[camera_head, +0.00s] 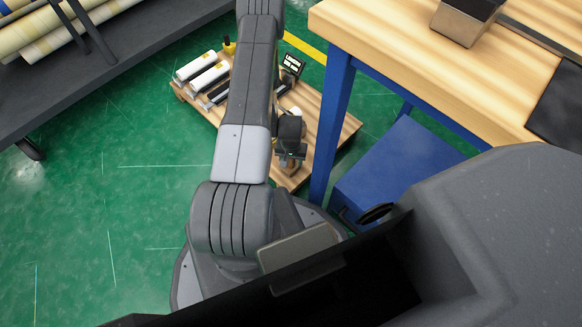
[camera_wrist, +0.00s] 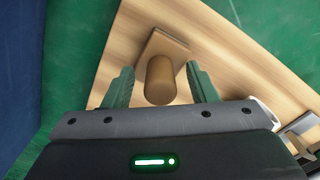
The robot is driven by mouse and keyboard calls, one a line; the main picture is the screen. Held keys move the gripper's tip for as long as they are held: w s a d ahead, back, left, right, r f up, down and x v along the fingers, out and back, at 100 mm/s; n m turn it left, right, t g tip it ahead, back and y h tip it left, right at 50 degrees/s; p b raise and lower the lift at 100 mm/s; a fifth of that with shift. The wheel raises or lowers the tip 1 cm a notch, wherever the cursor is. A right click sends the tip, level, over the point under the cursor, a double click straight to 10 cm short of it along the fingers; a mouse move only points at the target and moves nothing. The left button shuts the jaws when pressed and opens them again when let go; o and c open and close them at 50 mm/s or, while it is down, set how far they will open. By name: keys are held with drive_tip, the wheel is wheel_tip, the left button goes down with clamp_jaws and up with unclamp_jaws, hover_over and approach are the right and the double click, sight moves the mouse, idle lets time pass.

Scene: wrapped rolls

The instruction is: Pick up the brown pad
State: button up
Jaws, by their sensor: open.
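The brown pad (camera_wrist: 160,80) shows in the wrist view as a flat square plate with a rounded, cylinder-like brown part on its near side. It rests on a low wooden board (camera_wrist: 225,55). My gripper (camera_wrist: 160,68) is open, with one green finger to the left of the rounded part and one to the right. A gap shows on each side, and nothing is held.
A wooden workbench (camera_head: 400,45) with blue legs and a blue cabinet (camera_head: 405,160) are close on the right. A dark rack (camera_head: 110,60) stands left.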

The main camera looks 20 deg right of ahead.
drive_tip(key=c, duration=1.1)
wheel_tip(320, 180, up, 10)
drive_tip(key=p, duration=0.3)
drive_tip(key=shift+p, duration=0.35)
